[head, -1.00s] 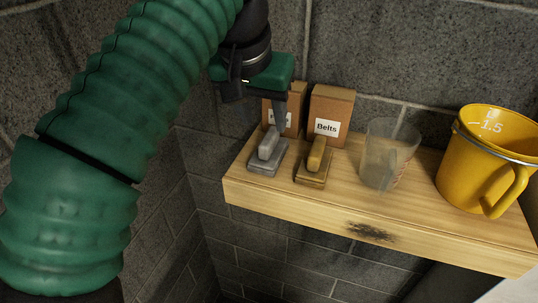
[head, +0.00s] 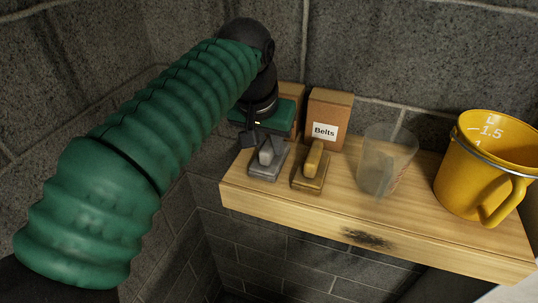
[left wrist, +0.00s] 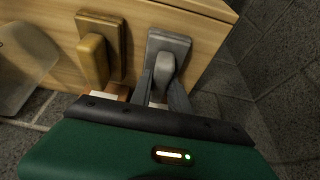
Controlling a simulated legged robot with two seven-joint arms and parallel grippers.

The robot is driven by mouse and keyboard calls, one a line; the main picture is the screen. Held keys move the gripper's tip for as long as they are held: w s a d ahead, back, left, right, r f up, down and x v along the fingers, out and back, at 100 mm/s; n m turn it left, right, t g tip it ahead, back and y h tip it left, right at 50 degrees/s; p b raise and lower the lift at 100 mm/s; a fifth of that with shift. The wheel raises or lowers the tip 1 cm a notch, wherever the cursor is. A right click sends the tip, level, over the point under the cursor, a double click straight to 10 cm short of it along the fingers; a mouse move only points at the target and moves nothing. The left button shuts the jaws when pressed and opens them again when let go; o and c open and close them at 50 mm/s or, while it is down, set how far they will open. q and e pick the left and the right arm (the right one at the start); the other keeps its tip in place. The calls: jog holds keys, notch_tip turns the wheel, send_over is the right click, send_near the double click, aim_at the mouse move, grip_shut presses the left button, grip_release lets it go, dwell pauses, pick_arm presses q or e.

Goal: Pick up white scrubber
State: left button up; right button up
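The white scrubber, a pale grey block with an upright handle (head: 267,158), sits on the wooden shelf at its left end. In the left wrist view the scrubber (left wrist: 167,43) lies just ahead of my left gripper (left wrist: 160,84). Its two grey fingers stand on either side of the near end of the handle, open; firm contact does not show. In the head view my left gripper (head: 252,139) is low behind the scrubber, its fingers mostly hidden. My right gripper is not in view.
A yellow-brown scrubber (head: 311,168) sits close on the right. A Belts box (head: 329,118) and another box (head: 291,97) stand behind. A clear cup (head: 386,160) and yellow pitcher (head: 482,165) stand farther right on the shelf (head: 300,205). Block walls enclose the corner.

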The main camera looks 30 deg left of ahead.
aim_at(266, 140)
pick_arm(q)
jog(key=shift+w+f, duration=0.1)
jog(key=shift+w, duration=0.2)
grip_shut()
jog(key=shift+s+a, duration=0.25)
jog(key=shift+a, duration=0.25)
notch_tip(266, 140, up, 10)
jog(key=shift+d+r, duration=0.1)
jog(key=shift+c, duration=0.4)
grip_release()
jog(key=shift+w, duration=0.1)
grip_shut()
